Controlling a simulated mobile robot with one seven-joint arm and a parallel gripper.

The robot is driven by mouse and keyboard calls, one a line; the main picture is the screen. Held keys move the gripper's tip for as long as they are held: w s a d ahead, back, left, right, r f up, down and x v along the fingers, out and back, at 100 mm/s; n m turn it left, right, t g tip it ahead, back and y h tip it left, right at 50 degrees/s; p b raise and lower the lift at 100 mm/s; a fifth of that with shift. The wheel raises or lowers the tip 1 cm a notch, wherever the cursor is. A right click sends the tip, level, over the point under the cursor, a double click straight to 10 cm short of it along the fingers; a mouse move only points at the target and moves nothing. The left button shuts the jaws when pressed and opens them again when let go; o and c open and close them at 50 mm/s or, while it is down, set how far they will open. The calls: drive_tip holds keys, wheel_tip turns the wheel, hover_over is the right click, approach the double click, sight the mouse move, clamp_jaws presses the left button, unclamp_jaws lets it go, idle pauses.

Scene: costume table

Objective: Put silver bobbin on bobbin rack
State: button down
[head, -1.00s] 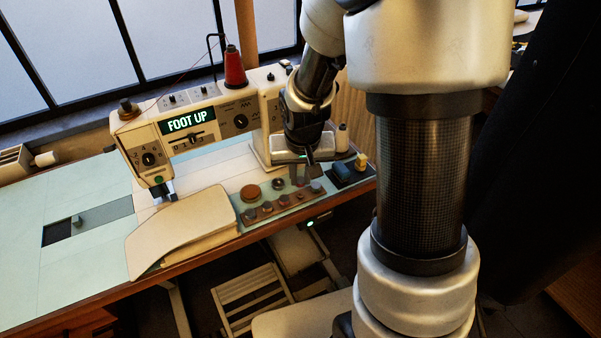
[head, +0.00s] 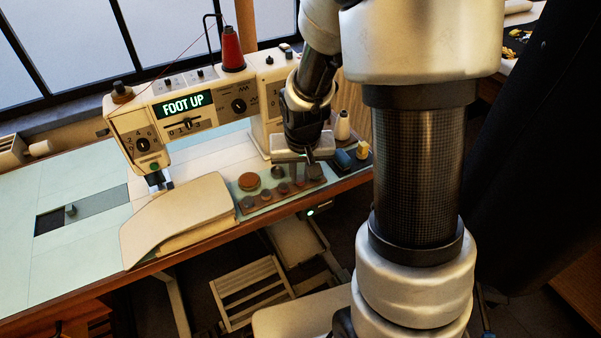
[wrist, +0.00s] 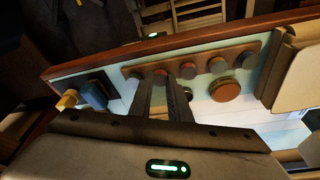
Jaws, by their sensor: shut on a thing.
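The bobbin rack (head: 257,203) is a brown strip with several small round bobbins along it, lying near the front edge of the sewing table. It also shows in the wrist view (wrist: 203,63). My gripper (head: 312,168) is low over the right part of the rack in the head view. In the wrist view the fingers of my gripper (wrist: 161,82) are close together, with their tips at the rack, beside a reddish bobbin (wrist: 161,73). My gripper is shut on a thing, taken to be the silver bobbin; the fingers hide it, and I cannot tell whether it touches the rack.
A sewing machine (head: 190,115) with a red thread cone (head: 232,50) stands behind the rack. A round brown piece (head: 249,181) lies beside the rack. A blue block (head: 343,160) and a white spool (head: 342,127) are at the right. A pale padded panel (head: 175,215) lies left.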

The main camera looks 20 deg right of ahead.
idle(0.4)
drive_tip(key=c, duration=1.6)
unclamp_jaws()
drive_tip(key=p+v, duration=0.4)
drive_tip(key=v, duration=1.3)
drive_tip(key=shift+r+p, duration=0.2)
drive_tip(key=shift+p, duration=0.1)
drive_tip(key=s+a+r+n+t, duration=0.1)
drive_tip(key=s+r+n+t, duration=0.1)
drive_tip(key=s+r, duration=0.95)
drive_tip(key=shift+y, duration=0.3)
drive_tip(key=r+p, duration=0.5)
drive_tip(key=p, duration=0.1)
drive_tip(key=s+r+p, duration=0.1)
drive_tip(key=r+p, duration=1)
drive_tip(key=shift+s+a+p, duration=0.15)
drive_tip(key=shift+p, duration=0.15)
